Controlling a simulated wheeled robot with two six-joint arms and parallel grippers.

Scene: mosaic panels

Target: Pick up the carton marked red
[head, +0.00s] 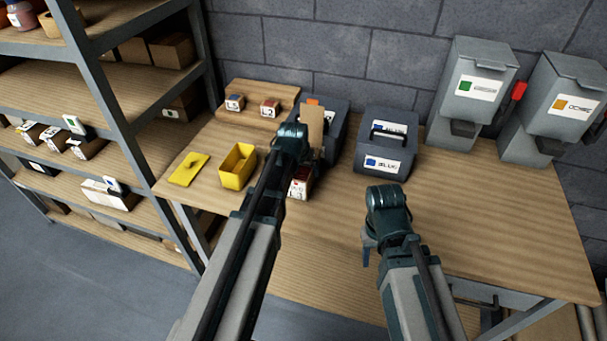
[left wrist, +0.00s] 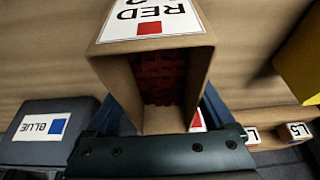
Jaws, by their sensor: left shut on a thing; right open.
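The carton marked red (head: 302,190) is brown with a white label and a red square, partly hidden behind my left arm in the head view. In the left wrist view the carton (left wrist: 148,57) shows the label "RED" with a digit, and an open end with dark red contents inside. My left gripper (head: 291,140) is shut on it, with a finger along each side. From these views I cannot tell whether the carton touches the table. My right gripper (head: 370,246) is open and empty, over the table to the right of the carton.
A dark bin marked blue (head: 386,160) stands right of the carton; another dark bin (head: 333,118) is behind my left gripper. A yellow box (head: 238,167) and yellow lid (head: 189,169) lie left. Grey dispensers (head: 478,85) stand back right. The right table top (head: 490,220) is clear.

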